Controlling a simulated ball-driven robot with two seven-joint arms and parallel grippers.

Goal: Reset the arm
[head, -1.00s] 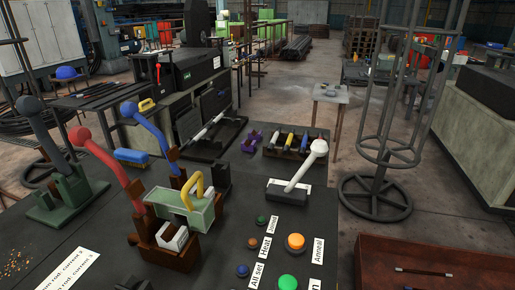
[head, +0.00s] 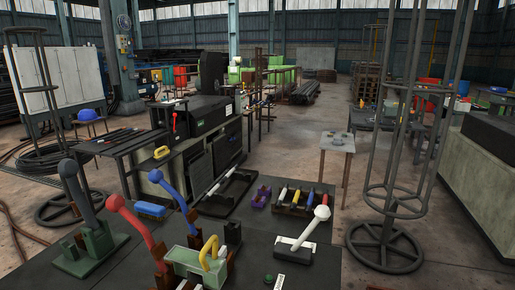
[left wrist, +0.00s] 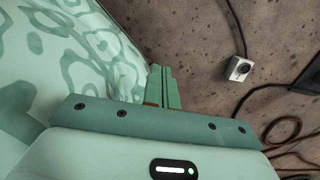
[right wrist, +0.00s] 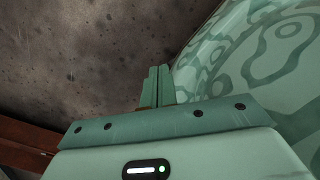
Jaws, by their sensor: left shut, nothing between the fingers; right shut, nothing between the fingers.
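My left gripper (left wrist: 162,86) shows in the left wrist view with its green fingers shut together and nothing between them. It hangs over bare floor beside my patterned green body. My right gripper (right wrist: 155,84) shows in the right wrist view, also shut and empty, over bare floor. Neither gripper shows in the head view. On the dark bench in the head view stand a dark grey lever (head: 78,195), a red lever (head: 130,220), a blue lever (head: 170,190) and a white lever (head: 312,228). The task names no particular object.
A pale green box with a yellow handle (head: 210,252) stands among the levers. A rack of coloured handles (head: 303,198) lies behind the white lever. A tall wire-frame stand (head: 385,246) is at right. A small box with a cable (left wrist: 239,68) lies on the floor.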

